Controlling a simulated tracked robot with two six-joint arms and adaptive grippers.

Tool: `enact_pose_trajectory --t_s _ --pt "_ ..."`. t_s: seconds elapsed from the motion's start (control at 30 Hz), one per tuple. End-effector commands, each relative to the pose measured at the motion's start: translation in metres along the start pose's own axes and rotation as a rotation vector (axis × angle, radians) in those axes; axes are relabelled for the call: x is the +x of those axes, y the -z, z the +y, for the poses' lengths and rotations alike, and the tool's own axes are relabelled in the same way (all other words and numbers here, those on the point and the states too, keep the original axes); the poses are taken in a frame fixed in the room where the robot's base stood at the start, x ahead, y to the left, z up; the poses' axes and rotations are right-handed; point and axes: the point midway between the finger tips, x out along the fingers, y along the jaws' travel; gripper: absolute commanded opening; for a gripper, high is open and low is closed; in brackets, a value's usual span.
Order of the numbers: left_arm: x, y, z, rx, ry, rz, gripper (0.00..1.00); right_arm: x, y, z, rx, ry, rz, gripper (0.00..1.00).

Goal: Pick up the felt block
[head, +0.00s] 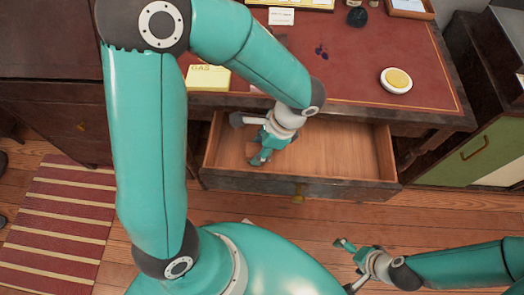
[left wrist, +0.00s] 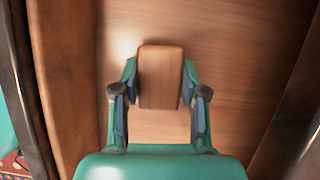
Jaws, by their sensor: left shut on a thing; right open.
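The felt block (left wrist: 160,77) shows in the left wrist view as a brown, wood-coloured rectangular block over the drawer floor. My left gripper (left wrist: 158,85) is shut on it, with one finger at each long side. In the head view my left gripper (head: 259,160) reaches down into the open drawer (head: 335,155), in its left part. The block cannot be made out there behind the gripper. I cannot tell whether the block touches the drawer floor. My right gripper (head: 347,265) is open and empty, low in front of the desk over the floor.
The drawer's front wall (head: 340,190) and side walls stand close around my left arm. The red desk top (head: 370,55) above holds a yellow box (head: 209,77), a white dish with a yellow disc (head: 396,80) and a dark pot (head: 357,16). The drawer's right part is clear.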

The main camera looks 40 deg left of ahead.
Motion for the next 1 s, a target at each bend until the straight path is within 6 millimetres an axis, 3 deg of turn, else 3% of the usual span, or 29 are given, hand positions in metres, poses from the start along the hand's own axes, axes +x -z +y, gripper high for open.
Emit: enact_pose_trajectory --t_s 0.27,0.47,1.0 --pt "-0.006 -0.002 0.0 0.0 0.001 0.001 0.08 -0.002 0.0 -0.001 0.0 0.0 0.0 1.0" --pt "-0.026 -0.01 -0.001 -0.002 0.003 0.003 0.08 -0.008 0.0 -0.003 0.0 0.0 0.0 1.0" --pt "-0.152 -0.061 -0.001 0.0 0.004 0.005 0.08 -0.04 0.0 -0.014 0.0 0.0 0.0 1.0"
